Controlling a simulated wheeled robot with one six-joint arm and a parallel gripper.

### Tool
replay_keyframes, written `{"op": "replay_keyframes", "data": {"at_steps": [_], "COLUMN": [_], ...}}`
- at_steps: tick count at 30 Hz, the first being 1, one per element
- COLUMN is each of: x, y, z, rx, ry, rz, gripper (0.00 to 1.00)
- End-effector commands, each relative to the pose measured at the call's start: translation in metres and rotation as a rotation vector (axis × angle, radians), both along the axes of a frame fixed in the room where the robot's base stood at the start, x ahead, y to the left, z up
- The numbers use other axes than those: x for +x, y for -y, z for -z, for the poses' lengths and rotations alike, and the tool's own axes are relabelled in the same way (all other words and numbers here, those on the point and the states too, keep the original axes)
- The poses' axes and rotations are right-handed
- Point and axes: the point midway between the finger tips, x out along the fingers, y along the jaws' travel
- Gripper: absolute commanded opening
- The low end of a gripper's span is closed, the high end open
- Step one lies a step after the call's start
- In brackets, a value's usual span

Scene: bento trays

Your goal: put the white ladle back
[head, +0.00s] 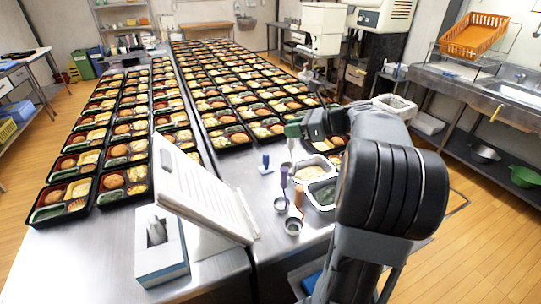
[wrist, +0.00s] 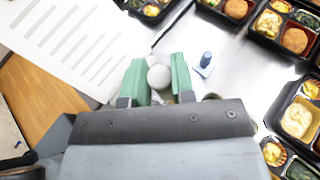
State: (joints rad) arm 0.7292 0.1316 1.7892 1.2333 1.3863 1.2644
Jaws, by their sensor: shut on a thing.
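My gripper (head: 293,130) has green fingers and hangs over the steel table, left of the white food containers. In the wrist view its two fingers (wrist: 160,80) are shut on the white ladle (wrist: 158,76), whose pale rounded end shows between them. The lower part of the ladle is mostly hidden in both views. A ladle with a purple handle (head: 284,177) and one with a brown handle (head: 298,197) stand upright just in front of it in the head view.
A small blue stand-like object (head: 265,163) is on the table beside my gripper. White food containers (head: 321,192) stand to the right. A tilted white sheet (head: 195,188) and a tissue box (head: 160,250) are at the front left. Rows of bento trays (head: 130,150) fill the tables behind.

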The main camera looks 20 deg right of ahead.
Motion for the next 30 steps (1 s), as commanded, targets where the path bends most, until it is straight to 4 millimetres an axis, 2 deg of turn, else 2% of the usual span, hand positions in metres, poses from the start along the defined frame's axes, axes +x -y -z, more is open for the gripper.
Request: {"op": "replay_keyframes", "data": {"at_steps": [2,6,9,20,24,30], "x": [0.012,0.025,0.031,0.044,0.043,0.043], "y": [-0.015,-0.029,-0.036,-0.051,-0.049,-0.048], "z": [0.010,0.035,0.045,0.068,0.088,0.096], "rx": [0.002,0.002,0.001,0.002,0.001,0.000], "ry": [-0.002,-0.002,0.000,-0.001,-0.001,0.001], "rz": [-0.004,-0.003,-0.004,-0.006,-0.003,-0.003], "gripper": [0.00,0.00,0.00,0.00,0.00,0.00]}}
